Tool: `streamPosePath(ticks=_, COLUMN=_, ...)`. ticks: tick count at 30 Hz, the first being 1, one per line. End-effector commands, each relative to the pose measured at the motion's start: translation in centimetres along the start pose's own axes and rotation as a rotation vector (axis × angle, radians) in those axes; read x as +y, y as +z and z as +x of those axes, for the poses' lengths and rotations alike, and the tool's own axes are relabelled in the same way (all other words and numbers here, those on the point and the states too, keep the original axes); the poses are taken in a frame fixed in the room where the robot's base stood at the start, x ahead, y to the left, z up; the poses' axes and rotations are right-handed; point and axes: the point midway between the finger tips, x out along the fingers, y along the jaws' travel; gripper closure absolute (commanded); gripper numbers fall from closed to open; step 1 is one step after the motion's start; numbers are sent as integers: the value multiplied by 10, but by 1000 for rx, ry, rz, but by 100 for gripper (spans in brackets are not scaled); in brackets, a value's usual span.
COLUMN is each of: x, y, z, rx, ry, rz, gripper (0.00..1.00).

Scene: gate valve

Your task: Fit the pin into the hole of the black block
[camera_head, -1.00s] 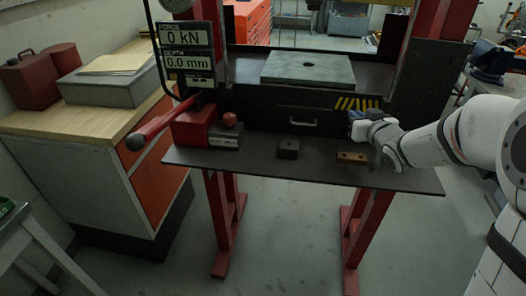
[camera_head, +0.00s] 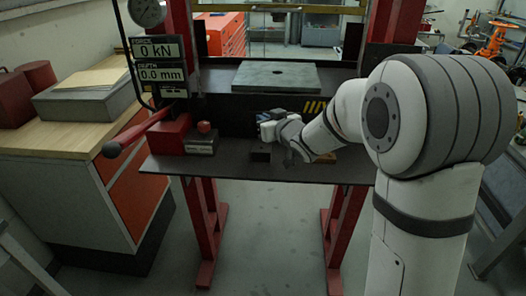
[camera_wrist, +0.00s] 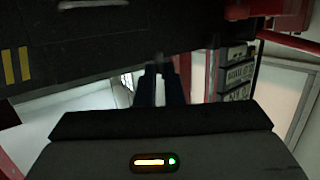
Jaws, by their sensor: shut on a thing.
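The black block (camera_head: 260,152) sits on the dark lower shelf of the press, near its front edge, in the head view. My gripper (camera_head: 266,122) is just above and behind the block, with a gap between them in the picture. In the wrist view the dark finger pair (camera_wrist: 161,75) is close together, shut on the pin. The pin itself is small and mostly hidden by the fingers, so its tilt cannot be told. The block's hole is not clear from here, and the block does not show in the wrist view.
A red lever (camera_head: 140,132) and a red-knobbed grey box (camera_head: 200,145) are at the left. A grey plate (camera_head: 276,76) lies behind, higher up. The shelf's front edge is close.

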Motion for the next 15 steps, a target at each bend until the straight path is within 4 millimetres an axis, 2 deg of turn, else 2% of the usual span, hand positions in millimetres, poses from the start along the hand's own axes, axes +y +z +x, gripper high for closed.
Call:
streamPosePath(ticks=3, x=2, y=5, z=1, rx=-3, ry=2, rz=1, gripper=100)
streamPosePath(ticks=10, x=2, y=46, z=9, rx=-6, ry=3, rz=4, gripper=100)
streamPosePath(ticks=15, x=2, y=62, z=12, rx=-3, ry=4, rz=1, gripper=100)
